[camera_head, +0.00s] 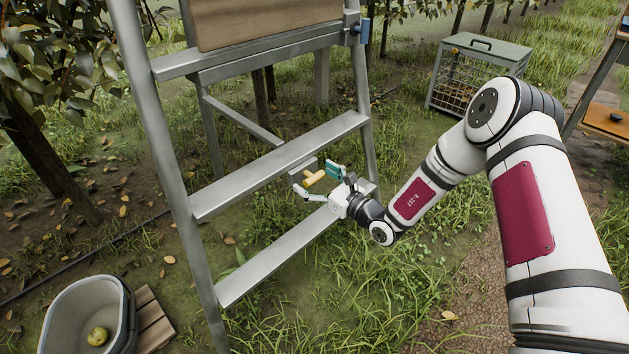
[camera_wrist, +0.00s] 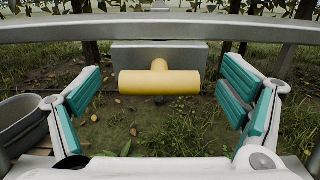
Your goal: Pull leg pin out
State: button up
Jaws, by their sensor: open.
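The leg pin (camera_head: 314,179) has a yellow T-shaped handle and sits in a grey metal block (camera_head: 303,168) by the ladder's steps. In the wrist view the yellow pin handle (camera_wrist: 160,82) lies level across the middle, its stem running back into the grey block (camera_wrist: 188,55). My gripper (camera_head: 319,183) is open at the ladder, with its teal-padded fingers around the handle's area. In the wrist view my gripper (camera_wrist: 162,95) has one finger on each side of the handle, with a clear gap on both sides. Nothing is between the pads in contact.
The metal ladder (camera_head: 278,172) has wide steps; one rail (camera_wrist: 160,28) crosses the top of the wrist view. A wire crate (camera_head: 478,72) stands at back right.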

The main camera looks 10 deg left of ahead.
jog(key=shift+a, duration=0.1)
jog(key=c, duration=1.7)
jog(key=p+v, duration=0.1)
jog(key=v, duration=0.3)
jog(key=shift+p, duration=0.3)
jog(key=shift+s+f, duration=0.1)
jog(key=shift+s, duration=0.05)
jog(key=o, duration=1.7)
jog(key=shift+d, duration=0.2)
jog(key=v, duration=1.2)
